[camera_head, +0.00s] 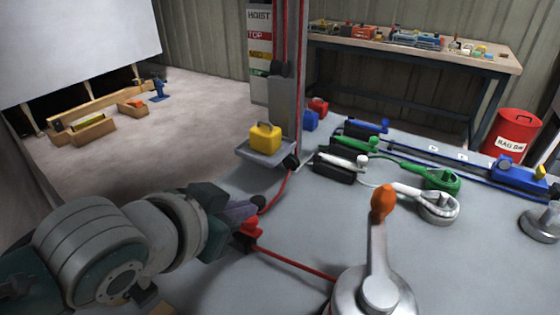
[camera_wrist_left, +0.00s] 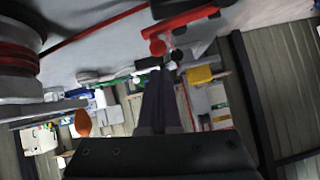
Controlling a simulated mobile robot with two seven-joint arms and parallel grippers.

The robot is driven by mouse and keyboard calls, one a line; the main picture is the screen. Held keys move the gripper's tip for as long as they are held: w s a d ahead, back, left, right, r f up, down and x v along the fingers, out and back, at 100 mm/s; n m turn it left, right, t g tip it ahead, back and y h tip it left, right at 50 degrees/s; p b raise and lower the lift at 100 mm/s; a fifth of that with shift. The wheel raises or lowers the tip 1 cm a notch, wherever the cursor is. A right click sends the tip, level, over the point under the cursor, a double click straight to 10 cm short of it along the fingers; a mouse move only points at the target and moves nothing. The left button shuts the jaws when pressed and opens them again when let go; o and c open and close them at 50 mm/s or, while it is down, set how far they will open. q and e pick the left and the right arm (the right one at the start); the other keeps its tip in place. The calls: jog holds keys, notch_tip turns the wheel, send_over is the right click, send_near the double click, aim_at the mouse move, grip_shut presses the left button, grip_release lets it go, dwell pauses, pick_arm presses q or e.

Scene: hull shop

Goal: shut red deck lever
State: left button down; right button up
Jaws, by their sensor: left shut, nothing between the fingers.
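The red deck lever (camera_head: 247,236) is on the grey deck in the head view, partly hidden behind my left gripper. My left gripper (camera_head: 256,203) is shut and empty, reaching in from the left just above the red lever. In the left wrist view its fingers (camera_wrist_left: 166,90) are together, with the red lever beyond their tips. I cannot tell whether they touch it. My right gripper is not in view.
A metal crank with an orange knob (camera_head: 383,200) stands at front centre. Blue (camera_head: 370,126), green (camera_head: 360,145) and white levers (camera_head: 350,162) lie farther back, with hoses. A post (camera_head: 285,110) bears a shelf with a yellow box (camera_head: 265,138). Red hose crosses the deck.

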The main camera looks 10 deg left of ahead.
pick_arm(q)
jog(key=shift+w+f, duration=0.15)
jog(key=shift+f, duration=0.7)
jog(key=shift+s+d+f, duration=0.15)
jog(key=shift+d+f, duration=0.15)
jog(key=shift+f, duration=0.2)
jog(key=shift+s+d+f, duration=0.1)
jog(key=shift+d+f, duration=0.15)
jog(key=shift+f, duration=0.25)
jog(key=shift+r, duration=0.1)
